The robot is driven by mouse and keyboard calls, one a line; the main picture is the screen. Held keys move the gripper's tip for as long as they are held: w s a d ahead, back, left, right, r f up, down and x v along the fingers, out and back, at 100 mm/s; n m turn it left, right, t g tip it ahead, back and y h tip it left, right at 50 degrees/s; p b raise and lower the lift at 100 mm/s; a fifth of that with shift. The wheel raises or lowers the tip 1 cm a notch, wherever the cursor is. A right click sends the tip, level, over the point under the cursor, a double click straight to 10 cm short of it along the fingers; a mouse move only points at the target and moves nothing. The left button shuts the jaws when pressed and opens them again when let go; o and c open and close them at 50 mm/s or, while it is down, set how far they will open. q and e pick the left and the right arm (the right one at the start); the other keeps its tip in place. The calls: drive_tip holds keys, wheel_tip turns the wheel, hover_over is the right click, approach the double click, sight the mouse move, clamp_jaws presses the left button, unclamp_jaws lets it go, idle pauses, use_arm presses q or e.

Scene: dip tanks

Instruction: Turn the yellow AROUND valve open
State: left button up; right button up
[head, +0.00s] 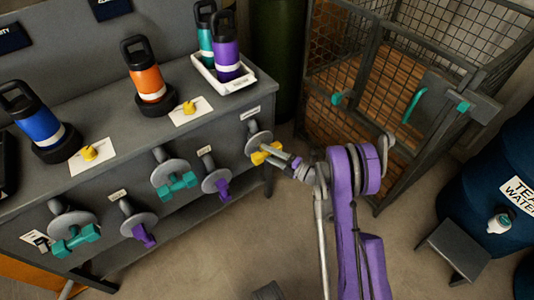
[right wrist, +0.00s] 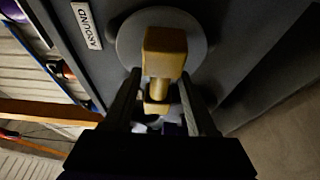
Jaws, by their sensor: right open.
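The yellow AROUND valve (head: 268,153) sticks out from the right end of the grey bench front, on a round grey flange (head: 258,139). In the right wrist view its yellow handle (right wrist: 165,50) stands in front of the flange, below the AROUND label (right wrist: 86,26) in the scene. My right gripper (head: 288,163) is at the valve. In the right wrist view its two fingers (right wrist: 160,92) are open, one on each side of the yellow stem and lower handle. I cannot tell whether they touch it. My left gripper is not in view.
Teal valves (head: 175,183) and purple valves (head: 218,187) line the bench front to the left. Orange (head: 147,76) and blue (head: 42,122) bottles stand on top, and a white tray (head: 222,80) holds two more. A wire cage (head: 365,90) stands behind my right arm.

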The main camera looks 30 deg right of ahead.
drive_tip(key=shift+w+a, duration=0.2)
drive_tip(key=shift+w, duration=0.15)
clamp_jaws()
